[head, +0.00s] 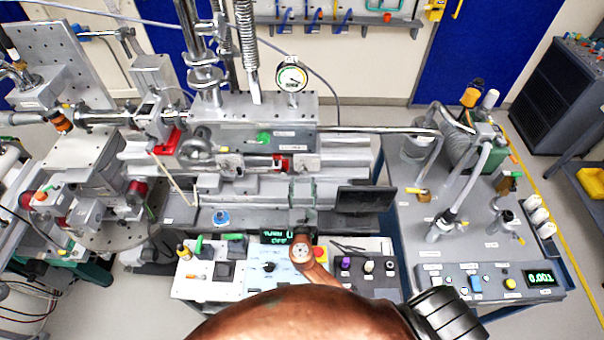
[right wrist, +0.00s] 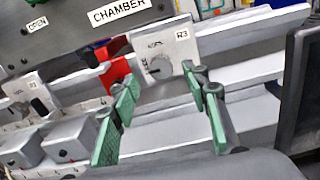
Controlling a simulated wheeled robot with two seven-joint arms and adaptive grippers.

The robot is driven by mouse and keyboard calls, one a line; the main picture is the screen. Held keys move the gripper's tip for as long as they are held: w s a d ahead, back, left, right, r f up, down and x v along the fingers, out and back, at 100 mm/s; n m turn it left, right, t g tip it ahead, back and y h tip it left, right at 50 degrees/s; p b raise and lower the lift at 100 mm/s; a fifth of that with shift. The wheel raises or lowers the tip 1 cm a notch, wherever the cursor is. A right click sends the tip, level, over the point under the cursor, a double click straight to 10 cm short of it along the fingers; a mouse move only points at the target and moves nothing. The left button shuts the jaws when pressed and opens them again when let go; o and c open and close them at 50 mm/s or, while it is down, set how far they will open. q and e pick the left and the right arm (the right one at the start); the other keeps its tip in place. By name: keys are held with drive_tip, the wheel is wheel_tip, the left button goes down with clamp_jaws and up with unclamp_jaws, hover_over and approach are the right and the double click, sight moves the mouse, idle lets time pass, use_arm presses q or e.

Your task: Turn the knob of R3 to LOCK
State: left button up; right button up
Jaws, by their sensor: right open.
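R3 is a pale plate (right wrist: 163,50) with a black "R3" label and a small round grey knob (right wrist: 160,67) in the right wrist view. Its small marks and the knob's setting are too blurred to read. In the head view the R3 plate (head: 307,162) sits on the front of the chamber, just beyond my right gripper. My right gripper (right wrist: 160,88) is open with nothing between its green-padded fingers. The knob appears between and beyond the fingertips, apart from them. In the head view the right gripper (head: 302,192) points at the chamber front. My left gripper is not in view.
A red part (right wrist: 116,70) sits left of R3. Grey rails (right wrist: 250,68) run below and to the right of it. A dark monitor (head: 365,199) stands right of my gripper. A control panel (head: 365,266) with knobs lies nearer me. A grey bench (head: 410,230) stands at right.

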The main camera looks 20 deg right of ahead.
sight(303, 173)
drive_tip(key=x, duration=0.3)
drive_tip(key=shift+w+d, duration=0.1)
drive_tip(key=shift+w, duration=0.2)
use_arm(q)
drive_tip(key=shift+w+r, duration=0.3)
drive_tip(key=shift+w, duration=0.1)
use_arm(e)
drive_tip(key=shift+w+d, duration=0.2)
drive_tip(key=shift+w, duration=0.05)
drive_tip(key=shift+c, duration=0.3)
clamp_jaws()
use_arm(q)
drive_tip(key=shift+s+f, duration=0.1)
